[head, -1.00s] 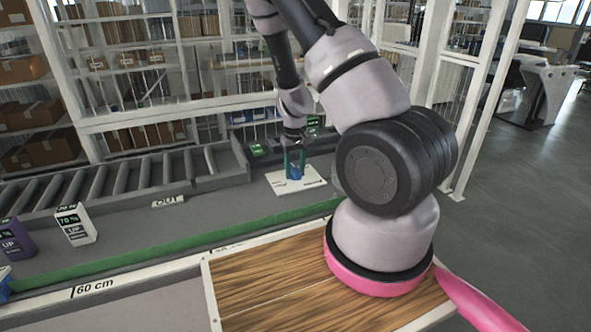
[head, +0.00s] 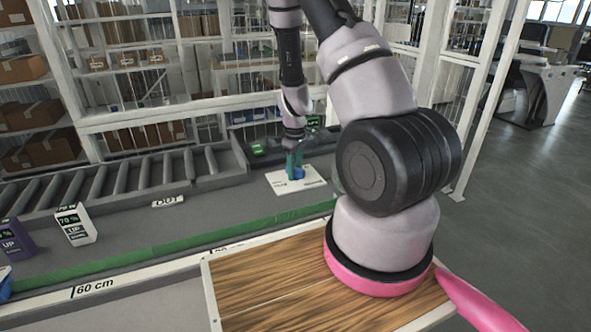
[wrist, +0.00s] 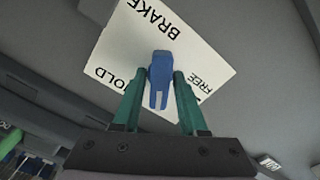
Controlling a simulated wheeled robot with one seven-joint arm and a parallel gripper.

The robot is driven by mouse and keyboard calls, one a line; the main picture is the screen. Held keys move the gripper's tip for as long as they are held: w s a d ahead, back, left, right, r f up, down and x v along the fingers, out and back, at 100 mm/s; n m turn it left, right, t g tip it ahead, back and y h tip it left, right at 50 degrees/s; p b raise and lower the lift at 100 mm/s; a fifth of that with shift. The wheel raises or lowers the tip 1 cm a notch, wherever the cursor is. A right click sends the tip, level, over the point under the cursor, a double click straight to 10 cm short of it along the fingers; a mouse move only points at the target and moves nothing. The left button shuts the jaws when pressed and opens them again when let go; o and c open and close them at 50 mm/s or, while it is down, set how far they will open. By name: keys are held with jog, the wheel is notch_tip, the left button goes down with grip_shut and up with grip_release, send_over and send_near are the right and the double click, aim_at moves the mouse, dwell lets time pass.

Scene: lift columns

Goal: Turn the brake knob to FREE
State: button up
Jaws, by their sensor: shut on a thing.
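The blue brake knob (head: 300,173) stands on a white plate (head: 281,187) on the grey conveyor-side surface. In the wrist view the knob (wrist: 161,68) sits between the two green fingers of my gripper (wrist: 165,76), which is shut on it. The plate (wrist: 205,52) carries the words BRAKE, HOLD and FREE, seen upside down. The pale line on the knob points down the picture, between HOLD at the left and FREE at the right. In the head view my gripper (head: 294,166) comes down on the knob from above and partly hides it.
A roller conveyor (head: 120,182) runs behind and left of the plate. A white box marked 70 % (head: 76,225) and a purple one (head: 15,240) stand at far left. White shelving rises behind.

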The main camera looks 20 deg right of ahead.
jog(key=n, duration=0.5)
jog(key=shift+n, duration=0.7)
jog(key=n, duration=0.5)
jog(key=o, duration=0.9)
jog(key=shift+c, duration=0.2)
jog(key=shift+r, duration=4.5)
